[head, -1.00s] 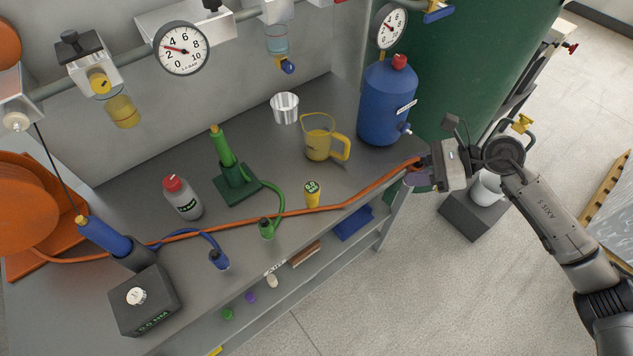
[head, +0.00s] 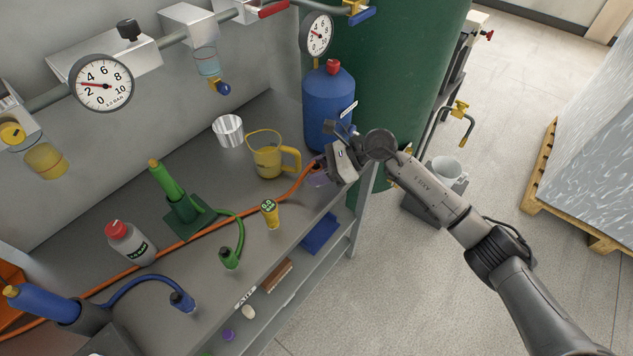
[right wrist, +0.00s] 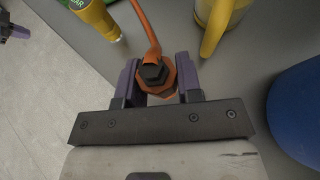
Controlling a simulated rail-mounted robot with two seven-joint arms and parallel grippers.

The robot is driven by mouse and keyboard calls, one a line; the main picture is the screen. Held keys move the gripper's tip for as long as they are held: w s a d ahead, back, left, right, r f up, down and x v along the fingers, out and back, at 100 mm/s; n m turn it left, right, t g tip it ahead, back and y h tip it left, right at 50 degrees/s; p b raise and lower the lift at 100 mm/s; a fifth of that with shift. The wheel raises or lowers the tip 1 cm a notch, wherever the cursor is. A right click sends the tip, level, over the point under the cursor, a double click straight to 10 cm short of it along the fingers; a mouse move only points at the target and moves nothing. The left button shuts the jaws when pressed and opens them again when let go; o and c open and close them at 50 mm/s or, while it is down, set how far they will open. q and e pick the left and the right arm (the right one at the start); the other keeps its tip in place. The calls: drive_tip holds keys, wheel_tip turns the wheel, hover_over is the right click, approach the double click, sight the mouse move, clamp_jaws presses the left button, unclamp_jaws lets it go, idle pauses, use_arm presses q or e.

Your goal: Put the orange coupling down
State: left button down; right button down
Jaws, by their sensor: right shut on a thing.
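The orange coupling (right wrist: 156,74) is a hex-shaped end piece with a dark nut on an orange hose. In the right wrist view it sits between the purple fingers of my right gripper (right wrist: 158,82), which is shut on it. In the head view my right gripper (head: 318,177) is at the right end of the grey bench (head: 200,262), between the yellow jug and the front edge, and largely hides the coupling. The orange hose (head: 190,236) runs from it leftward along the bench. I cannot tell whether the coupling touches the bench top. My left gripper is not seen in the head view.
A yellow jug (head: 266,160) and a blue tank (head: 327,108) stand close behind the gripper. The bench's front edge is close by.

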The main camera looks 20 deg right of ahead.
drive_tip(key=shift+f+b, duration=0.55)
drive_tip(key=shift+f, duration=1.4)
drive_tip(key=c, duration=0.8)
unclamp_jaws()
drive_tip(key=shift+f, duration=0.1)
drive_tip(key=shift+r, duration=0.3)
drive_tip(key=p+v, duration=0.1)
drive_tip(key=v, duration=1.1)
drive_tip(key=shift+s+f+p, duration=0.1)
drive_tip(key=shift+f+p, duration=0.05)
drive_tip(key=shift+p, duration=0.2)
